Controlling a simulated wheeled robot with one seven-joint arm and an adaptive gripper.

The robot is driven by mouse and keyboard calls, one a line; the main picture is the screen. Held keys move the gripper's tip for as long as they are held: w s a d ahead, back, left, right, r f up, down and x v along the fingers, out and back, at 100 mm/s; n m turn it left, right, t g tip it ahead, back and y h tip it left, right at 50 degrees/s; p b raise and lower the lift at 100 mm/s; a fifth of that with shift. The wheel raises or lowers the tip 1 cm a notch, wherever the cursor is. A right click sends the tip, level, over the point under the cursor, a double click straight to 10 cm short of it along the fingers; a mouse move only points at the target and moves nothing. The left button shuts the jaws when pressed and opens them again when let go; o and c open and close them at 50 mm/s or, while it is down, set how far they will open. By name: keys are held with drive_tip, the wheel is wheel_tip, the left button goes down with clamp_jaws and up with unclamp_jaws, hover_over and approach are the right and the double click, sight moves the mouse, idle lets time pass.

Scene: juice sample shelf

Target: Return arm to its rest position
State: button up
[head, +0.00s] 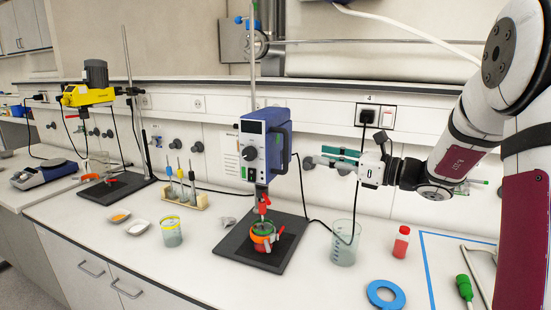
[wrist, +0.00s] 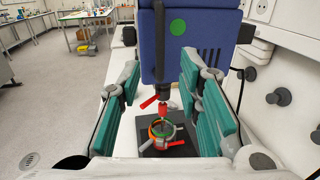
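My gripper (head: 338,160) is raised above the bench in the head view, to the right of the blue stirrer. In the wrist view its two teal-padded fingers (wrist: 165,110) stand wide apart with nothing between them close by. The blue overhead stirrer (head: 265,145) hangs on a stand, and it also shows ahead of the fingers in the wrist view (wrist: 190,45). Below it, a vessel with a red and green clamp (head: 263,236) sits on the black base plate (head: 235,246). My gripper is apart from all of these.
A glass beaker (head: 343,243), a red-capped bottle (head: 401,243) and a blue ring (head: 385,294) stand on the bench below my arm. A green-handled tool (head: 465,288) lies at the right. A yellow stirrer (head: 88,95) and a tube rack (head: 183,196) are farther left. A black cable hangs near my gripper.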

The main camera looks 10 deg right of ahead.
drive_tip(key=s+a+f+n+g+h, duration=0.25)
drive_tip(key=s+a+n+g, duration=0.65)
drive_tip(key=s+a+n, duration=0.8)
drive_tip(key=s+d+f+n+h, duration=0.1)
drive_tip(key=s+d+n+h, duration=0.3)
drive_tip(key=s, duration=0.4)
drive_tip(key=s+d+f+n+t+h, duration=0.1)
drive_tip(key=s+d+n+h, duration=0.3)
drive_tip(key=s, duration=0.4)
drive_tip(key=shift+d+n+h, duration=0.15)
drive_tip(key=shift+n+h, duration=0.7)
drive_tip(key=shift+n, duration=0.35)
